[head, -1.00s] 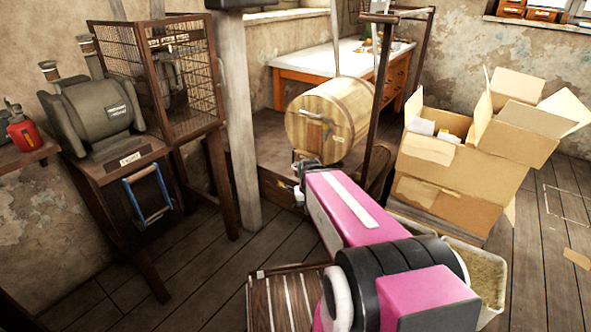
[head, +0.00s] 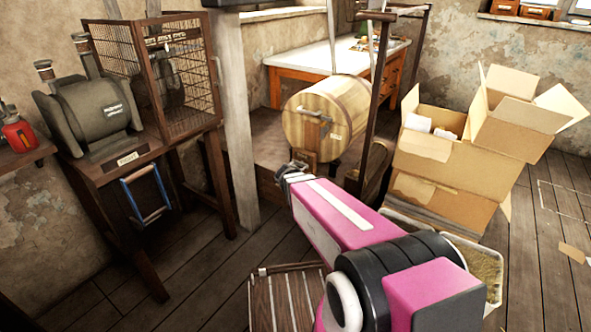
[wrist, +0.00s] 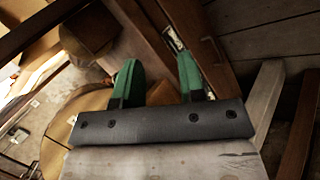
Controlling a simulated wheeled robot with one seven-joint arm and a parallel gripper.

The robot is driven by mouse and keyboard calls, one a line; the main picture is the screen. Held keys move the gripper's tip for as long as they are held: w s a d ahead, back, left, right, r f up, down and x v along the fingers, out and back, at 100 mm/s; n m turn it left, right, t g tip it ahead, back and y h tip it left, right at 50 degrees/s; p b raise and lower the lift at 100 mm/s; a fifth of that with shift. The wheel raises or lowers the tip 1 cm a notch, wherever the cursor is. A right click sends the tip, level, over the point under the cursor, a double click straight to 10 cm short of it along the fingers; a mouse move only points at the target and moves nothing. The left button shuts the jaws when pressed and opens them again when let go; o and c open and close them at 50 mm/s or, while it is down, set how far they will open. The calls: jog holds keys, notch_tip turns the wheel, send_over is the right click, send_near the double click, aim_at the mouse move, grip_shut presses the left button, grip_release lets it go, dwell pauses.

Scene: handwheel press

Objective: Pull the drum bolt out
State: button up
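The wooden drum (head: 345,105) lies on its side on a wooden stand, its round end face toward me. Part of the drum (wrist: 72,122) shows at the lower left of that view; I cannot clearly make out the bolt there.
A dark upright post (head: 372,100) stands just right of the drum, and a pale post (head: 236,120) stands to the left. Open cardboard boxes (head: 465,170) fill the right. A slatted wooden crate (head: 285,298) is on the floor below my arm.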

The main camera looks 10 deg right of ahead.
jog(key=w+a+n+t+h, duration=0.3)
jog(key=w+a+t, duration=0.1)
jog(key=w, duration=0.4)
jog(key=n+t, duration=0.3)
jog(key=t, duration=0.1)
send_near(303, 162)
jog(key=shift+t+h, duration=0.3)
jog(key=w+d+f, duration=0.2)
jog(key=w+f, duration=0.1)
jog(key=shift+w+d+f, duration=0.1)
jog(key=shift+w+f, duration=0.05)
jog(key=shift+c, duration=0.4)
